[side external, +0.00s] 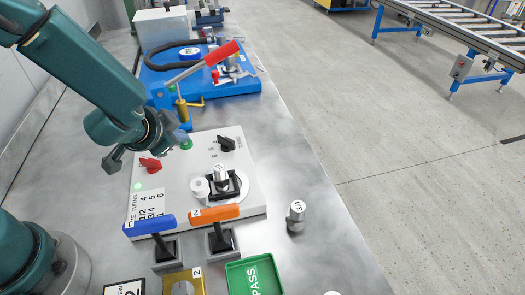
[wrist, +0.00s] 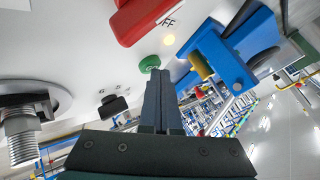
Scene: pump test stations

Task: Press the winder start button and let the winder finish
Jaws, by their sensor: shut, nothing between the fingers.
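The winder is a light grey panel box (side external: 175,190) on the bench. Its green button (side external: 187,144) is near the far edge, between a red knob (side external: 150,163) and a black knob (side external: 227,144). My gripper (side external: 181,137) is shut and empty, with its tips at the green button. In the wrist view, the fingertips (wrist: 155,72) overlap the lower part of the green button (wrist: 149,61); I cannot tell if they touch. A threaded fitting marked 1/2 (side external: 220,176) stands in the winder's black holder, beside a white roll (side external: 199,187). A pale green lamp (side external: 138,186) is lit.
A blue station with a red lever (side external: 210,66) stands just behind the winder. Blue (side external: 150,224) and orange (side external: 214,214) tagged handles stand in front. A 3/4 fitting (side external: 296,215) and a green PASS tray (side external: 255,275) are nearby. The bench's right side is mostly clear.

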